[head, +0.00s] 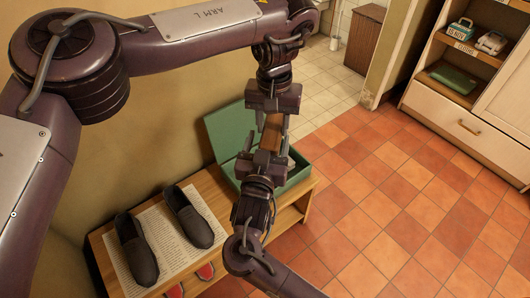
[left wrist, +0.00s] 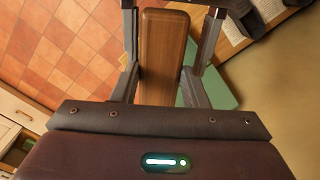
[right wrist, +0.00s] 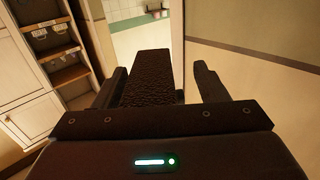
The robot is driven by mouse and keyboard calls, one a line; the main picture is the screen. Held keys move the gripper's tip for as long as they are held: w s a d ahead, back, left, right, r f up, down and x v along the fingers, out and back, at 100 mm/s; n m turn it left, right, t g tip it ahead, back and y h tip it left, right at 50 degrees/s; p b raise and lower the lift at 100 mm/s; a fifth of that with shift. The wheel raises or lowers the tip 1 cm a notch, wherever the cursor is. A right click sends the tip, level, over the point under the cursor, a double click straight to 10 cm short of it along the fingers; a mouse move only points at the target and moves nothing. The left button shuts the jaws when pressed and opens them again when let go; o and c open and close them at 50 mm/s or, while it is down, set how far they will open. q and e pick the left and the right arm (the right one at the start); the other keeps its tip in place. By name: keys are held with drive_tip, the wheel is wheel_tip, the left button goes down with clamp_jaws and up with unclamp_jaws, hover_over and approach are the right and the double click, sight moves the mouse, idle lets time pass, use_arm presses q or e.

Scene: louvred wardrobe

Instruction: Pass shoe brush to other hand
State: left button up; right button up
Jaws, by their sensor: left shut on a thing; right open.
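The shoe brush (head: 272,133) has a brown wooden back, seen in the left wrist view (left wrist: 162,55), and dark bristles, seen in the right wrist view (right wrist: 147,75). My left gripper (head: 273,118) comes from above and is shut on the brush. My right gripper (head: 267,147) comes from below, facing the left one. It is open, with its fingers on either side of the brush's lower end. In the right wrist view a gap shows between the brush and the right-hand finger. Contact on the other side is unclear.
Below the grippers, a wooden bench (head: 285,217) holds an open green box (head: 226,130) and dark shoes (head: 137,250) on printed paper (head: 168,235). Red items (head: 206,271) show underneath. A cabinet (head: 468,118) stands at far right. The tiled floor (head: 380,215) between is clear.

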drive_tip(key=shift+w+d, duration=0.1)
drive_tip(key=shift+w, duration=0.1)
drive_tip(key=c, duration=1)
use_arm(q)
drive_tip(key=o, duration=1)
drive_tip(key=shift+d, duration=0.1)
use_arm(e)
drive_tip(key=shift+c, duration=0.4)
use_arm(q)
drive_tip(key=shift+o, duration=0.2)
